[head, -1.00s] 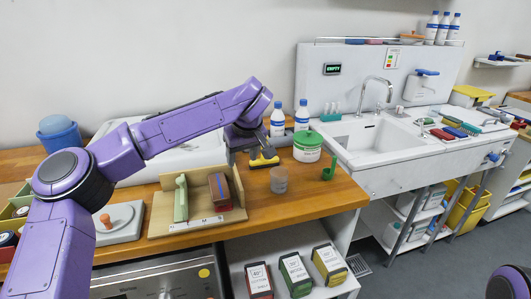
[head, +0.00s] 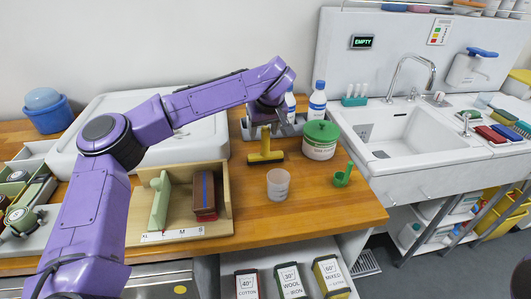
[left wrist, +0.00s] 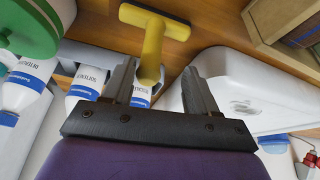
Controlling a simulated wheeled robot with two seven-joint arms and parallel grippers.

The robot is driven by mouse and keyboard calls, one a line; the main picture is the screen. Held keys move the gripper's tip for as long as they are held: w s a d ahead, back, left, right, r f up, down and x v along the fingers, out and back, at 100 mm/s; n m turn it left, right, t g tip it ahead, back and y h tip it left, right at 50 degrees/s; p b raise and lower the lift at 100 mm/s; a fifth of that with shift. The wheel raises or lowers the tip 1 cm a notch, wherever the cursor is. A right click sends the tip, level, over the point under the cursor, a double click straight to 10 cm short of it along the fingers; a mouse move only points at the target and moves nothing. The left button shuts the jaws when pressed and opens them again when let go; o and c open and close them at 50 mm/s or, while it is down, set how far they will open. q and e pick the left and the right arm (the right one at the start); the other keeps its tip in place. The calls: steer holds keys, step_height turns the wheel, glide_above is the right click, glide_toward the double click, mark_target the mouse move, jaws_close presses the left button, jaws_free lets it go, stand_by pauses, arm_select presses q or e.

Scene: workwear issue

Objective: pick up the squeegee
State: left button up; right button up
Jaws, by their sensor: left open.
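The yellow squeegee (head: 265,155) with a dark edge is on the wooden counter (head: 300,215), left of the green-lidded tub. Its handle points up. My left gripper (head: 264,116) is just above the handle, pointing down at it. In the left wrist view the squeegee (left wrist: 152,45) shows its yellow handle reaching toward the open jaws (left wrist: 160,78), with the handle end nearer the left-hand finger. The jaws are not closed on it; whether a finger touches the handle I cannot tell. My right gripper is not in view.
A green-lidded tub (head: 320,142), white bottles (head: 317,100), a clear cup (head: 278,185) and a green scoop-like item (head: 343,176) stand close by. A wooden holder (head: 222,215) is in front, a white basin (head: 110,125) behind left. Bare counter lies front right.

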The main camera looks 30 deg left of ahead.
mark_target(265, 138)
arm_select(q)
steer(key=w+f, duration=0.1)
steer(key=f, duration=0.1)
steer(key=w+f, duration=0.1)
steer(key=f, duration=0.1)
steer(key=w+a+f+p, duration=0.1)
steer(key=shift+w+f, duration=0.15)
steer(key=shift+f, duration=0.25)
steer(key=shift+a, duration=0.1)
steer(key=shift+s+r, duration=0.2)
steer(key=shift+s, duration=0.1)
steer(key=shift+s+r, duration=0.1)
steer(key=shift+s, duration=0.1)
steer(key=shift+c, duration=1.3)
steer(key=shift+w, duration=0.15)
jaws_close()
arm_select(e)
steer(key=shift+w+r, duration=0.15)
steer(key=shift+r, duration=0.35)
